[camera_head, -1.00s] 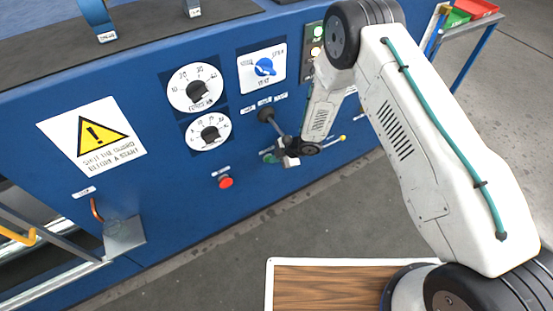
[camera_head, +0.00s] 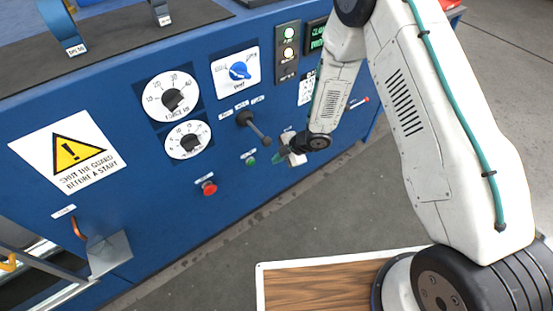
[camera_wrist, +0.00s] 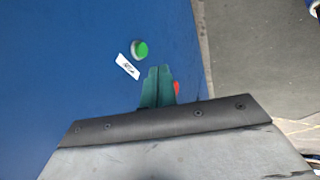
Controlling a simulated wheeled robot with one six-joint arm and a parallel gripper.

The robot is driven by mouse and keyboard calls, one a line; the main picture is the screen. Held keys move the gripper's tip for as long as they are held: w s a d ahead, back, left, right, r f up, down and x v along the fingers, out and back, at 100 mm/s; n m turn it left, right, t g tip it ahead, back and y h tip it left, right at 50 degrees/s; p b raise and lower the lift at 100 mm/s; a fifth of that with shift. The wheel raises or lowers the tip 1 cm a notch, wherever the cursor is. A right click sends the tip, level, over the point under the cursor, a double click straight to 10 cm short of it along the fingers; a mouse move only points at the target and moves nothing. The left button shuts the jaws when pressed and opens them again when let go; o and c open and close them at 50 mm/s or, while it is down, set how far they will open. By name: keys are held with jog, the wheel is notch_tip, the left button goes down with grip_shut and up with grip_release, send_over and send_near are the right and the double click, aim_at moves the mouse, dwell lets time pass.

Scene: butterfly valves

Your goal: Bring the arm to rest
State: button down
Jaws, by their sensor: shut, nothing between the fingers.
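My arm (camera_head: 418,120) is white with a teal cable and reaches over to the front of a blue machine panel (camera_head: 130,240). My gripper (camera_head: 279,158) is at its end, close to the panel in the picture, near a green button (camera_head: 251,161). In the wrist view my gripper (camera_wrist: 158,78) shows two teal fingers that are together and empty. The green button (camera_wrist: 141,49) lies up and left of the fingertips there. Part of a red thing (camera_wrist: 176,88) shows just right of the fingers. Whether the fingers touch the panel I cannot tell.
The panel has a black lever (camera_head: 254,127), a red button (camera_head: 208,188), two white dials (camera_head: 171,95) (camera_head: 188,141), a blue valve knob (camera_head: 239,71) and a warning sign (camera_head: 70,152). A wooden top (camera_head: 320,289) is by my arm's base. Grey floor (camera_head: 340,215) is clear.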

dwell(0.3)
jog(key=s+d+m+h, duration=0.2)
jog(key=d+m+h, duration=0.3)
jog(key=d, duration=0.4)
jog(key=s+d+r+m+g+h, duration=0.1)
jog(key=s+d+r+m+h, duration=0.1)
jog(key=d+r+m, duration=0.45)
jog(key=s+d+r+m+g+h, duration=0.1)
jog(key=s+d+r+h, duration=0.2)
jog(key=r, duration=0.7)
jog(key=s+d+r+m+y, duration=0.1)
jog(key=s+r+m, duration=0.4)
jog(key=s+r, duration=0.7)
jog(key=s+d+r+m+t+y, duration=0.1)
jog(key=s+r+m, duration=0.4)
jog(key=s+r, duration=0.8)
notch_tip(320, 180, up, 5)
jog(key=shift+s+d+f+y, duration=0.2)
jog(key=shift+s+d+y, duration=0.1)
jog(key=shift+d+y, duration=0.15)
